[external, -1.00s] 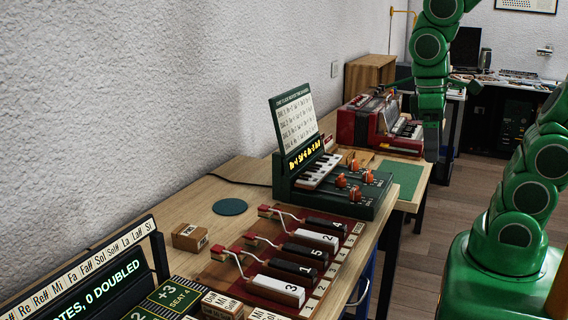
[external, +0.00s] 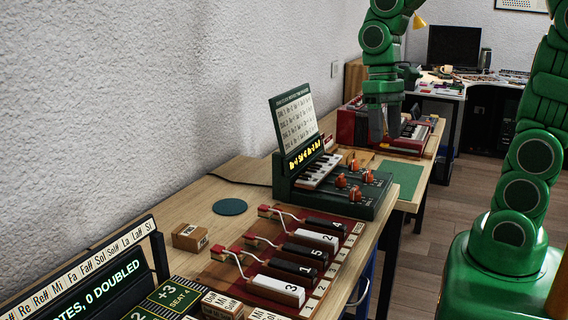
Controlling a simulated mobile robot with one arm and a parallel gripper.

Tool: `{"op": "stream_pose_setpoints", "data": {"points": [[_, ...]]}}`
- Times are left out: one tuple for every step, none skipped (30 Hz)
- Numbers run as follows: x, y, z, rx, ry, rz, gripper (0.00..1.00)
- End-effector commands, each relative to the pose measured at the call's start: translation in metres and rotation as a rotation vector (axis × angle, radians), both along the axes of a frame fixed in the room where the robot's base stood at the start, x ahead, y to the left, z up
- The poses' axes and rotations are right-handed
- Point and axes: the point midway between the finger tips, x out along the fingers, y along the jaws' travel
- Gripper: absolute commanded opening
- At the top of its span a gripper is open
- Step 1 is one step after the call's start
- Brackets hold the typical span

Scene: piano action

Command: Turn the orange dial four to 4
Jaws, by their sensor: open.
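Several orange dials sit on the top panel of a dark green keyboard unit (external: 378,196), in front of its small piano keys. The near pair is an orange dial (external: 341,181) and an orange dial (external: 355,194); the far pair is an orange dial (external: 354,165) and an orange dial (external: 367,177). I cannot read their numbers or settings, so which is dial four is unclear.
A lit display and a printed chart (external: 294,118) stand upright behind the keys. A wooden hammer-and-key rack (external: 215,275) is on the near table. A green mat (external: 400,176) lies bare beyond the unit. A round teal disc (external: 229,207) lies at left.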

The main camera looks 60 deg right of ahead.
Motion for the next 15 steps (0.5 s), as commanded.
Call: {"op": "stream_pose_setpoints", "data": {"points": [[0.011, -0.007, -0.003, 0.01, 0.007, -0.039, 0.57], [0.017, -0.011, -0.004, 0.014, 0.011, -0.063, 0.57], [0.025, -0.017, -0.005, 0.02, 0.014, -0.095, 0.57], [0.031, -0.022, -0.005, 0.023, 0.014, -0.119, 0.57], [0.037, -0.027, -0.006, 0.027, 0.015, -0.143, 0.57], [0.044, -0.033, -0.008, 0.031, 0.02, -0.177, 0.57], [0.05, -0.039, -0.01, 0.036, 0.024, -0.202, 0.57], [0.055, -0.044, -0.012, 0.041, 0.028, -0.227, 0.57], [0.061, -0.051, -0.013, 0.047, 0.031, -0.26, 0.57], [0.067, -0.057, -0.015, 0.049, 0.033, -0.286, 0.57], [0.072, -0.063, -0.017, 0.053, 0.035, -0.311, 0.57], [0.079, -0.072, -0.02, 0.058, 0.04, -0.346, 0.57], [0.083, -0.078, -0.022, 0.061, 0.043, -0.373, 0.57], [0.088, -0.085, -0.024, 0.065, 0.047, -0.4, 0.57], [0.093, -0.093, -0.027, 0.07, 0.051, -0.434, 0.57]]}}
